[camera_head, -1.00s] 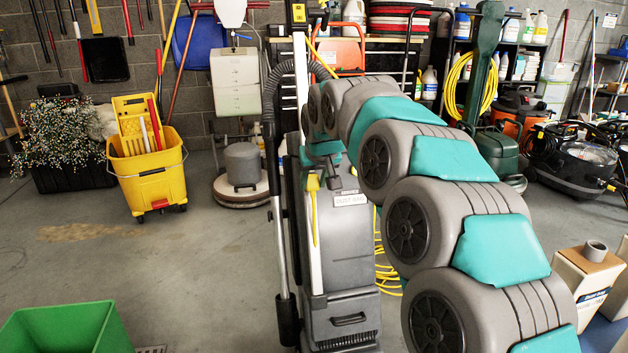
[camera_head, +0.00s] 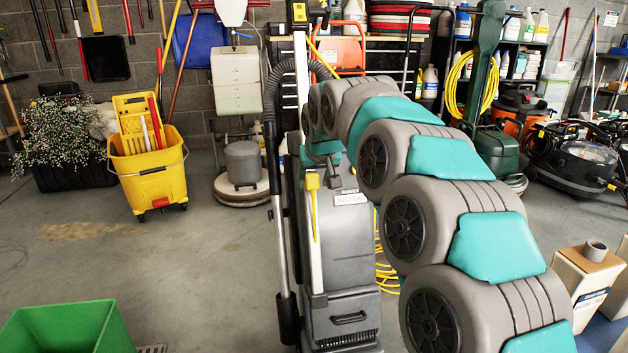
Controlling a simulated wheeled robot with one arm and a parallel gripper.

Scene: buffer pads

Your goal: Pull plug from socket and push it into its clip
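A grey upright floor machine (camera_head: 345,265) stands in the middle, with a label reading "DUST BAG". A small yellow plug-like piece (camera_head: 312,182) is at its upper front, with a yellow cord hanging down from it. I cannot tell whether this piece sits in a clip or in a socket. My gripper (camera_head: 322,160) is at the far end of my arm, small and dark, close to the top of the machine and just above the yellow piece. Its fingers are too small and partly hidden to read. No socket can be made out; my arm covers much of the area behind.
A yellow mop bucket (camera_head: 150,178) stands at the left, and a green bin (camera_head: 70,330) at the lower left. Yellow cord (camera_head: 385,275) lies on the floor behind the machine. Cardboard boxes (camera_head: 590,275) stand at the lower right. The floor at left centre is clear.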

